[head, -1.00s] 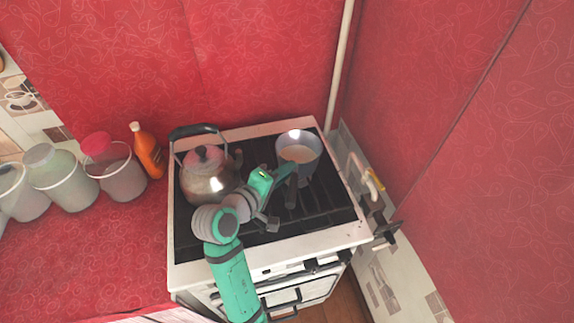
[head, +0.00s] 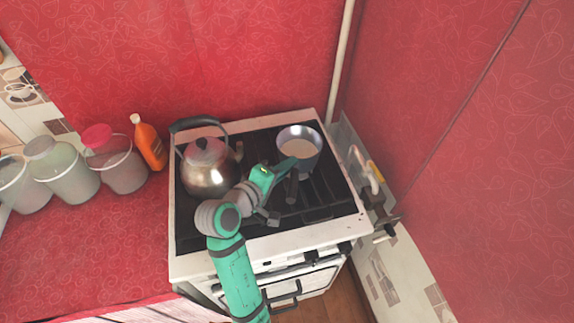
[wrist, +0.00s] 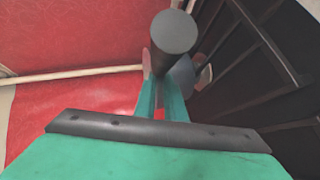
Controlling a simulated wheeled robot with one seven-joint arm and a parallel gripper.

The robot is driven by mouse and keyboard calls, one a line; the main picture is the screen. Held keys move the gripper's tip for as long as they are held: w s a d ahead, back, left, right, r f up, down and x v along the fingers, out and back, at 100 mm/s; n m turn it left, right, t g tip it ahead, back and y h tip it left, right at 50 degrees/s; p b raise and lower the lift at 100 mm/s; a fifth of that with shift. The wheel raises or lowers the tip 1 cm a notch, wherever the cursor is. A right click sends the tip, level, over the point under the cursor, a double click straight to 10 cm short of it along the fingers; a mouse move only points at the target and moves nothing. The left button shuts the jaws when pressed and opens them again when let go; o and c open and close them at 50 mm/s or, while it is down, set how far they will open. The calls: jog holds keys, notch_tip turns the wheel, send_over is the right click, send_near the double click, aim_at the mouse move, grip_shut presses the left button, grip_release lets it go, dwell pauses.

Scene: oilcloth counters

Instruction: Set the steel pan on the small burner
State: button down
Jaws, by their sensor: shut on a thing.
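The steel pan (head: 299,145) is at the back right of the stove, upright, with its dark handle (head: 292,187) pointing to the front. My gripper (head: 290,165) is shut on the pan at the handle side. In the wrist view the round dark end of the handle (wrist: 174,32) stands between the fingers (wrist: 162,95); the pan's body is mostly hidden there. I cannot tell whether the pan rests on the grate or is slightly above it. The burners under the pan are hidden.
A steel kettle (head: 208,172) stands on the left of the stove (head: 190,266), close to my arm. An orange bottle (head: 149,146) and several jars (head: 118,170) stand on the red counter at left. A red wall is close on the right. The front grate is clear.

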jog(key=c, duration=1.7)
grip_release()
jog(key=shift+c, duration=0.2)
jog(key=shift+f, duration=0.25)
jog(key=v, duration=1.1)
jog(key=shift+d+r, duration=0.1)
